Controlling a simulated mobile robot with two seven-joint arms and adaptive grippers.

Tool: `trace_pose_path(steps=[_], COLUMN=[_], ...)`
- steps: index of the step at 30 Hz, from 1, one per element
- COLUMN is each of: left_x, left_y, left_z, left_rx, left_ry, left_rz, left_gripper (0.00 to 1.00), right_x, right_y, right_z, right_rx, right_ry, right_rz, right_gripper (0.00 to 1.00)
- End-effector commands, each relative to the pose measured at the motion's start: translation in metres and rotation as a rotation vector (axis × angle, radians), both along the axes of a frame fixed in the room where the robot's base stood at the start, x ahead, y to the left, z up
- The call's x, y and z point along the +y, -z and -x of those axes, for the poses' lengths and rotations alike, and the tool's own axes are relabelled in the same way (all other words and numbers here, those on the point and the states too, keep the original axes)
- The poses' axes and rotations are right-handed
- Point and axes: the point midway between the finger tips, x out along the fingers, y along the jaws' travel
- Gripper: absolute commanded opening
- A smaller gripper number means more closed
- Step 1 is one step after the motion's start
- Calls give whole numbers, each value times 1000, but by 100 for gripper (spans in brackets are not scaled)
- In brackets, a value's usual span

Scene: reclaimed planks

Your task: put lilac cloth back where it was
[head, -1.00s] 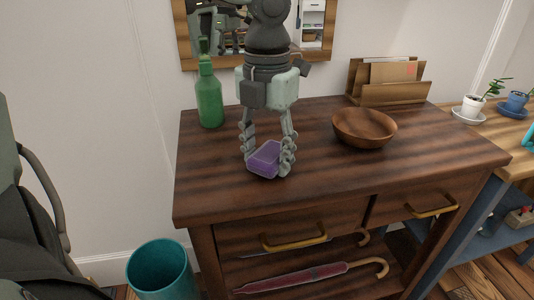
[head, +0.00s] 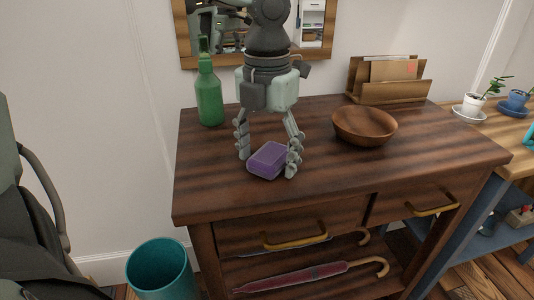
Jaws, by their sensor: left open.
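The lilac cloth (head: 267,160) is a small folded purple block lying on the dark wooden cabinet top (head: 220,190), left of the middle. My left gripper (head: 267,164) reaches down over it from above, its fingers spread open on either side of the cloth. The right finger is close to the cloth's right side; I cannot tell whether it touches. The left finger stands apart from it. My right gripper is not in view.
A green bottle (head: 209,95) stands at the back left. A wooden bowl (head: 364,126) sits to the right, with a letter rack (head: 388,82) behind it. A teal bin (head: 160,270) is on the floor. The cabinet's front left top is clear.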

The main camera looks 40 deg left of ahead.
Motion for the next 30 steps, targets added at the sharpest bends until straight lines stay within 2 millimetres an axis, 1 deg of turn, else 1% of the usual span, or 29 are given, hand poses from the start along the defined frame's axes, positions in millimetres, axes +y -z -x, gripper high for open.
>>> trace_pose_path(steps=[6, 8, 9, 11, 18, 21, 25, 30], left_x=[0, 0, 0, 0, 0, 0, 0, 0], left_y=[-3, -5, -10, -21, -76, -95, -113, -123], left_z=[0, 0, -1, -1, -1, -1, -1, 0], left_rx=[0, 0, -4, -6, -5, -4, -3, -1], left_ry=[0, 0, 0, -2, -1, -2, -1, 0], left_rz=[0, 0, 0, -1, -1, 0, -1, 0], left_gripper=[71, 71, 71, 71, 71, 71, 71, 71], right_x=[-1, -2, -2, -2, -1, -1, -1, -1], right_y=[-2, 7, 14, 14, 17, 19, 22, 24], right_z=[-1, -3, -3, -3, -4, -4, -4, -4], right_rx=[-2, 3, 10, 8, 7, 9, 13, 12], right_ry=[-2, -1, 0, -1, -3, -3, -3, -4], right_rz=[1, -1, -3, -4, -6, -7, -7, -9], right_gripper=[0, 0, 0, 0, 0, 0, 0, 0])
